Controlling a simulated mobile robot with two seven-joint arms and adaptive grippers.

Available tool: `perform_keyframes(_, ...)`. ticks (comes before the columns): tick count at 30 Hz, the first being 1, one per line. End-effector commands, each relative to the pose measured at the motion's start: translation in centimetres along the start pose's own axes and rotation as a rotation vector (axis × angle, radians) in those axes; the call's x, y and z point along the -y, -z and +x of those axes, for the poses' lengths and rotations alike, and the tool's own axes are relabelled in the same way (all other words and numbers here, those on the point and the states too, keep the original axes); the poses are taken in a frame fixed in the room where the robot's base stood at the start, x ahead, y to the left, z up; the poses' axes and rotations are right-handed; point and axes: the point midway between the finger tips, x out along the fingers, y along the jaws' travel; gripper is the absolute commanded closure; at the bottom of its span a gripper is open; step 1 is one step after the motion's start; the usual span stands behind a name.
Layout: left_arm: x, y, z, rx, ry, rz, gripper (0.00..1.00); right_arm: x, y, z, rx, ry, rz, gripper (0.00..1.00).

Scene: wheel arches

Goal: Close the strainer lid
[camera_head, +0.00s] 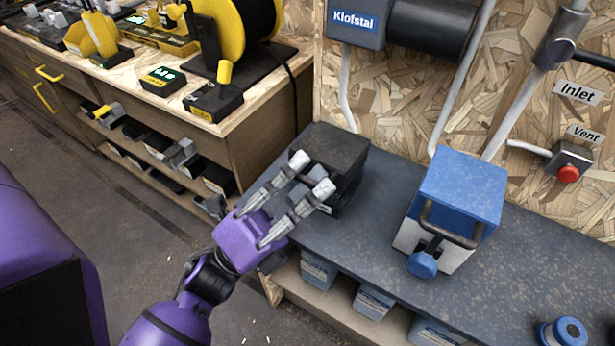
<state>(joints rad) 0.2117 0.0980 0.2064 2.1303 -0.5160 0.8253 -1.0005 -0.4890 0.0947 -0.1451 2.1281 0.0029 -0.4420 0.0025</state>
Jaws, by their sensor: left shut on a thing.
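A blue-topped box (462,189) with a white lower body stands on the dark bench, with a black bar handle (449,228) and a blue knob (422,264) at its front. Its blue top sits over the white body; no gap shows. A black box (334,158) stands to its left. I cannot tell which of the two is the strainer. My left gripper (312,174) is at the front of the black box, its fingers around a small grey part there, which they partly hide. It is well apart from the blue-topped box. My right gripper is not in view.
The dark bench top (375,250) is clear between the two boxes. Pipes and a red vent button (568,173) are on the chipboard wall behind. A blue round container (563,332) stands at the front right. A wooden workbench (265,95) with yellow tools stands at the left.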

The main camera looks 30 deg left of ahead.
Motion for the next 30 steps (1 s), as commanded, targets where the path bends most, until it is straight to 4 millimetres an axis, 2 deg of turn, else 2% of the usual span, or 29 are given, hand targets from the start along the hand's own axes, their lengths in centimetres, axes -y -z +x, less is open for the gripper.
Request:
perform_keyframes(1,-0.2,0.0,-0.1,0.001,-0.006,0.002,1.00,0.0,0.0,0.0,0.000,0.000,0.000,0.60)
perform_keyframes(2,-0.2,0.0,-0.1,0.001,-0.006,0.002,0.88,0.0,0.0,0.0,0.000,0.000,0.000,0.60)
perform_keyframes(3,-0.2,0.0,0.0,0.001,-0.006,0.002,0.84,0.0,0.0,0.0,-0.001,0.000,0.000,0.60)
perform_keyframes(13,-0.1,0.0,0.0,0.001,-0.002,0.000,0.84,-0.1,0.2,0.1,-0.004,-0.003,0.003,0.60)
perform_keyframes(17,-0.2,0.0,-0.9,0.002,-0.005,0.000,0.84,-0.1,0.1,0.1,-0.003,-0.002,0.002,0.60)
perform_keyframes(30,-0.1,0.0,-9.6,0.002,-0.007,0.000,0.84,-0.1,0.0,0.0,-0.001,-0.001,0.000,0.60)
